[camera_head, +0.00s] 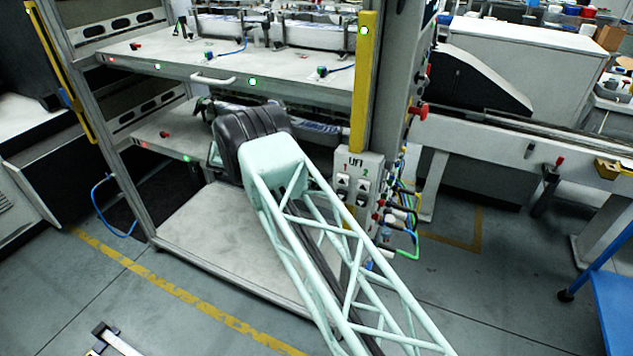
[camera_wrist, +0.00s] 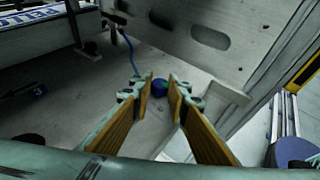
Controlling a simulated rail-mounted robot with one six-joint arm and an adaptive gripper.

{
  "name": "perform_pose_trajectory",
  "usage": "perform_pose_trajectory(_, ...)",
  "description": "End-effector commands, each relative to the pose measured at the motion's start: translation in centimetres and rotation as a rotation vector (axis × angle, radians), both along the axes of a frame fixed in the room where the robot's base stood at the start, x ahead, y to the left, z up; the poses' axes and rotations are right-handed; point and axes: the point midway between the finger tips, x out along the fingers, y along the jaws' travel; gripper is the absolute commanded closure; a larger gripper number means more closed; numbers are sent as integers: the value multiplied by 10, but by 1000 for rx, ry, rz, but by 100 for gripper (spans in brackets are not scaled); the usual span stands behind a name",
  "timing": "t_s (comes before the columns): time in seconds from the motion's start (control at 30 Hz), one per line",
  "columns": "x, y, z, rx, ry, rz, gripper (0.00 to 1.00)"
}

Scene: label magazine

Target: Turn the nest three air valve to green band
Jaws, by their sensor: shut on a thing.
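In the wrist view, a small round blue knob (camera_wrist: 159,88), which looks like the air valve, sits between the tips of my gripper (camera_wrist: 160,93). My gripper is shut on this valve knob, one orange-padded finger on each side. A blue hose (camera_wrist: 127,50) runs down toward the shelf near the knob. I see no green band, and the knob's pointing direction cannot be made out. In the head view, my arm hides the gripper and this valve at the lower shelf.
The upper shelf (camera_head: 290,68) lies above my arm's end. A yellow post (camera_head: 363,85) and a UFI button panel (camera_head: 357,185) stand to the right. A label magazine (camera_wrist: 40,30) is at upper left in the wrist view, and a slotted metal wall (camera_wrist: 210,40) is behind the knob.

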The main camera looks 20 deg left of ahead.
Motion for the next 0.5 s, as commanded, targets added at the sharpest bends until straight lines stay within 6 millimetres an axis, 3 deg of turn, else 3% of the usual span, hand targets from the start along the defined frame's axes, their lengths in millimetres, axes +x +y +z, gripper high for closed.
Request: perform_pose_trajectory(0.5,3,1,-1,0,-2,-139,95)
